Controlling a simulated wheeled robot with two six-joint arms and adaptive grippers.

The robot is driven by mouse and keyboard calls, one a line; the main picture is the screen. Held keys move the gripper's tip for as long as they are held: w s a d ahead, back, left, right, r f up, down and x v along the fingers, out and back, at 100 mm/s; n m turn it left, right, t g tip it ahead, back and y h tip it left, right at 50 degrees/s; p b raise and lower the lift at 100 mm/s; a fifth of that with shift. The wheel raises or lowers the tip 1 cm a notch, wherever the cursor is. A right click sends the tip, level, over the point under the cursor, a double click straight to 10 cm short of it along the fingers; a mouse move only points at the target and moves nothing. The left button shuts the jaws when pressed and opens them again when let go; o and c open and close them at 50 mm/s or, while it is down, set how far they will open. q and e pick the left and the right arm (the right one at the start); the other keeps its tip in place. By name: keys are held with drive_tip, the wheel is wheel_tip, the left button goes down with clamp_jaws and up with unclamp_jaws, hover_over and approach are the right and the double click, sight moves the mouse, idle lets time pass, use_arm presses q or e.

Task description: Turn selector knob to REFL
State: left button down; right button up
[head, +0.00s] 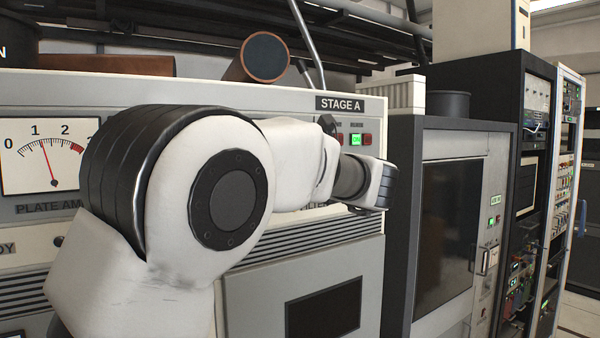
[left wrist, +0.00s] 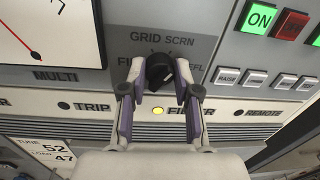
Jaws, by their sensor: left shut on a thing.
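The selector knob (left wrist: 160,71) is small and black, on the grey panel in the left wrist view. The labels GRID and SCRN stand above it, a partly covered label starting with F is at its left, and REFL, partly covered, is at its right. My left gripper (left wrist: 161,80) has its purple-padded fingers on both sides of the knob and is shut on it. I cannot tell which label the knob points at. In the head view my left arm hides the knob and the fingers. My right gripper is in neither view.
A lit green ON button (left wrist: 258,18) and a red button (left wrist: 289,25) sit right of the knob. Several small white buttons, among them RAISE (left wrist: 227,76), lie below these. A MULTI meter (left wrist: 50,30) is at the left. A dark-framed cabinet (head: 450,220) stands to the right.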

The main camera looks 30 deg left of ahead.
use_arm(q)
drive_tip(key=shift+w+r+m+g, duration=0.1)
drive_tip(key=shift+m+g, duration=0.05)
drive_tip(key=shift+m, duration=2.55)
drive_tip(key=shift+w+m+g, duration=0.1)
drive_tip(key=shift+m+g, duration=0.05)
drive_tip(key=shift+m, duration=2.55)
drive_tip(key=c, duration=1)
unclamp_jaws()
drive_tip(key=shift+o, duration=0.9)
drive_tip(key=shift+a, duration=0.1)
